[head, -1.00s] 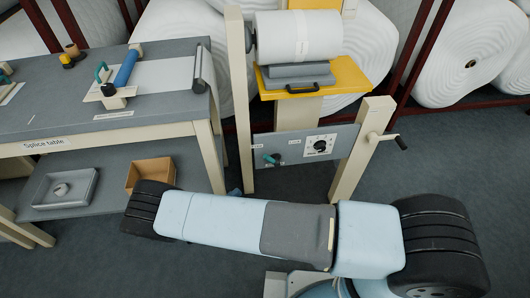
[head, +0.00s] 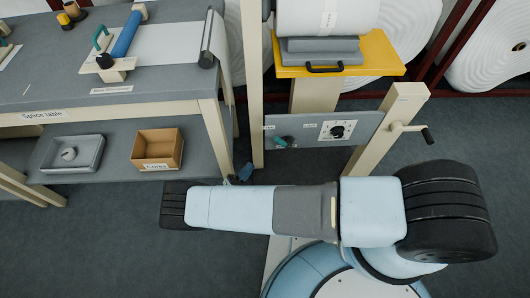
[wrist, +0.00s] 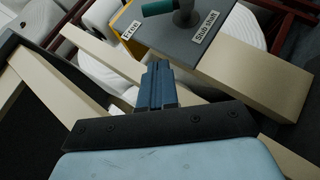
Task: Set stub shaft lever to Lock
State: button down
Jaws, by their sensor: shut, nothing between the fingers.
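The stub shaft lever has a teal handle (head: 281,142) on a grey panel (head: 362,128) below the yellow shelf. The wrist view shows the teal handle (wrist: 158,7) at the top edge, pointing left from its dark pivot, partly cut off. A "Stub shaft" label (wrist: 205,27) is right of it, and a smaller label (wrist: 131,30) is on the left. My gripper (wrist: 158,72) is shut and empty, apart from the lever and below it in the wrist view. In the head view my gripper (head: 243,174) is low, left of the panel, near the post's foot.
A cream post (head: 252,90) stands left of the panel; another post (head: 385,130) with a crank (head: 410,130) stands right. The splice table (head: 165,85) is at left, with a cardboard box (head: 157,150) and grey tray (head: 73,155) below. A dial (head: 337,131) shares the panel.

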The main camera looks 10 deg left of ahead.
jog(key=s+d+r+x, duration=0.1)
jog(key=s+x, duration=0.1)
jog(key=x, duration=1)
jog(key=shift+d+r, duration=0.2)
jog(key=shift+d, duration=0.35)
jog(key=shift+w+d, duration=0.1)
jog(key=shift+w, duration=0.05)
